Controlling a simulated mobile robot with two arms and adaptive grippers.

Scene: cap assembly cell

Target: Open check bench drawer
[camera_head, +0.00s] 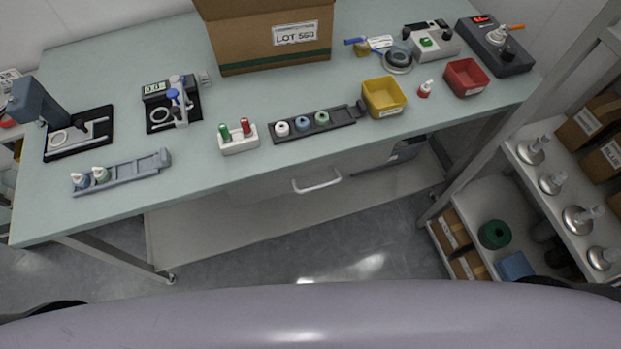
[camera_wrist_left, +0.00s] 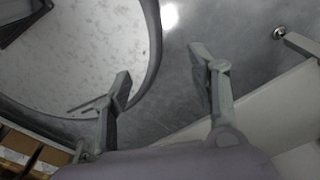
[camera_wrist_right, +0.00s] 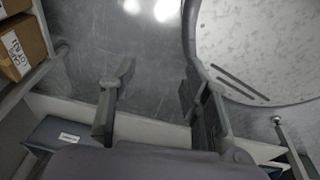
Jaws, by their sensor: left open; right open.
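The check bench (camera_head: 215,183) has a pale green top and fills much of the head view. Its grey drawer (camera_head: 270,180) hangs under the front edge, with a light bar handle (camera_head: 318,185) on its face. The drawer front looks flush under the bench, partly hidden by the top. Neither gripper shows in the head view. In the left wrist view my left gripper (camera_wrist_left: 160,75) is open and empty, above the floor. In the right wrist view my right gripper (camera_wrist_right: 155,80) is open and empty, also above the floor. Neither wrist view shows the handle.
A cardboard box (camera_head: 265,40) stands at the back of the bench. A yellow bin (camera_head: 384,97), a red bin (camera_head: 466,77) and small racks line the top. A shelf rack (camera_head: 520,160) with metal parts and boxes stands at right. Floor before the drawer is clear.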

